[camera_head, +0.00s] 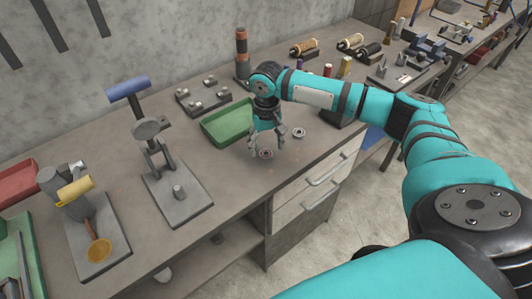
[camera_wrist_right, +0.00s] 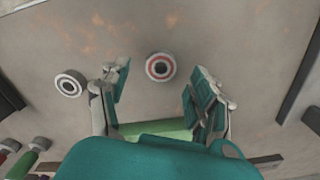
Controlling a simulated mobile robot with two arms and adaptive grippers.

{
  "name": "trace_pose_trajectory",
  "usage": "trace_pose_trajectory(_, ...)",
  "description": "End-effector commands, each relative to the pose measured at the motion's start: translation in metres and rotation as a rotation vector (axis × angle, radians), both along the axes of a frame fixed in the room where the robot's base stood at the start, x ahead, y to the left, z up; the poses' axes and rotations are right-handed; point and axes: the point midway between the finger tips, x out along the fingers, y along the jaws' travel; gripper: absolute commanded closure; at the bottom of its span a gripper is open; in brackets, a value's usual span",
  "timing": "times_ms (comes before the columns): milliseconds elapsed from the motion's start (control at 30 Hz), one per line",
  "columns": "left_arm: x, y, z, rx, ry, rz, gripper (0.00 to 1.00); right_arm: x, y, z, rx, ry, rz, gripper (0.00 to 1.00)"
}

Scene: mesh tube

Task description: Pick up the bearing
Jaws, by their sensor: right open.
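A small round bearing with a red ring (camera_head: 266,154) lies flat on the workbench; in the right wrist view the red-ringed bearing (camera_wrist_right: 160,67) shows between and just beyond the fingertips. A second bearing, pale with a dark centre (camera_head: 299,132), lies a little to its right; the pale bearing (camera_wrist_right: 70,83) is left of the fingers in the wrist view. My right gripper (camera_head: 268,146) points down close over the red-ringed bearing, open and empty, with its fingers wide apart. Whether a finger touches the bearing cannot be told. My left gripper is not in view.
A green tray (camera_head: 205,130) stands just behind and left of my right gripper. A grey press with a blue handle (camera_head: 128,88) is further left. A dark block with metal pieces (camera_head: 184,94) lies behind the tray. The bench front edge is close to the bearings.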

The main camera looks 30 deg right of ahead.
Motion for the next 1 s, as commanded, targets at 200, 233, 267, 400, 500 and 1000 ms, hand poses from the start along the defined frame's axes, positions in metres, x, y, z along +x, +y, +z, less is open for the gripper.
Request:
trace_pose_trajectory(200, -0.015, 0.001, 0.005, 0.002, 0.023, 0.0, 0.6, 0.001, 0.001, -0.027, 0.0, 0.002, 0.001, 0.38)
trace_pose_trajectory(233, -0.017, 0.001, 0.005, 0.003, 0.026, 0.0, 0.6, 0.001, 0.001, -0.029, 0.0, 0.002, 0.002, 0.38)
trace_pose_trajectory(267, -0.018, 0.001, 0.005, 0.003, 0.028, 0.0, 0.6, 0.001, 0.001, -0.03, 0.0, 0.001, 0.002, 0.38)
trace_pose_trajectory(400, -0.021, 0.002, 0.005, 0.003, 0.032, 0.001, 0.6, 0.001, 0.001, -0.03, 0.0, 0.0, 0.002, 0.38)
trace_pose_trajectory(500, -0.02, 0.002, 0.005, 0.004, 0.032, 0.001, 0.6, 0.001, 0.001, -0.03, 0.0, 0.0, 0.002, 0.41)
trace_pose_trajectory(1000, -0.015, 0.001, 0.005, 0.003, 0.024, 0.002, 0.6, 0.001, 0.001, -0.029, 0.001, 0.0, 0.001, 0.98)
